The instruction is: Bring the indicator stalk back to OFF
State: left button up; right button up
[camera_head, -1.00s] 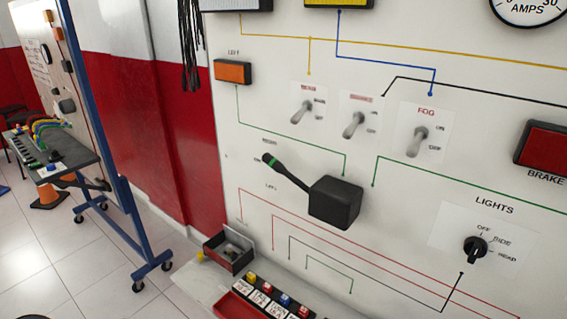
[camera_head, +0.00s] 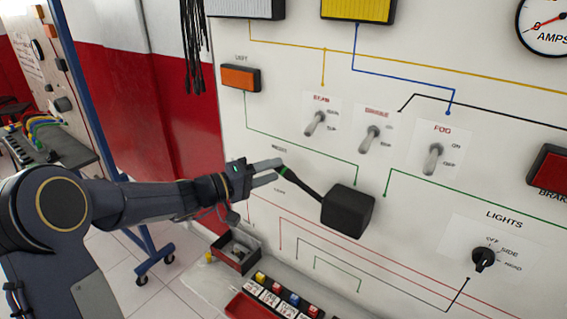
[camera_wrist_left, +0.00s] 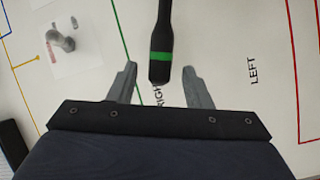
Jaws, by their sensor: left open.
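The indicator stalk (camera_head: 303,184) is a black lever with a green band, sticking out up and to the left from a black box (camera_head: 347,210) on the white panel. My left gripper (camera_head: 279,171) is at the stalk's free end, its fingers open. In the left wrist view the stalk tip (camera_wrist_left: 161,62) with its green band lies between the two open fingertips (camera_wrist_left: 159,80), with a gap on each side. The words RIGHT, partly covered, and LEFT (camera_wrist_left: 254,70) are printed on the panel near it. My right gripper is not in view.
Toggle switches, including FOG (camera_head: 433,158), sit above the stalk, and the LIGHTS knob (camera_head: 483,259) is at the lower right. A small open box (camera_head: 236,254) and a red tray (camera_head: 248,306) with coloured pieces stand below the panel.

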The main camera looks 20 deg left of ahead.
aim_at(281, 168)
pick_arm(q)
jog(key=shift+p+x, duration=0.4)
jog(key=shift+x, duration=1.25)
jog(key=shift+c, duration=0.4)
grip_shut()
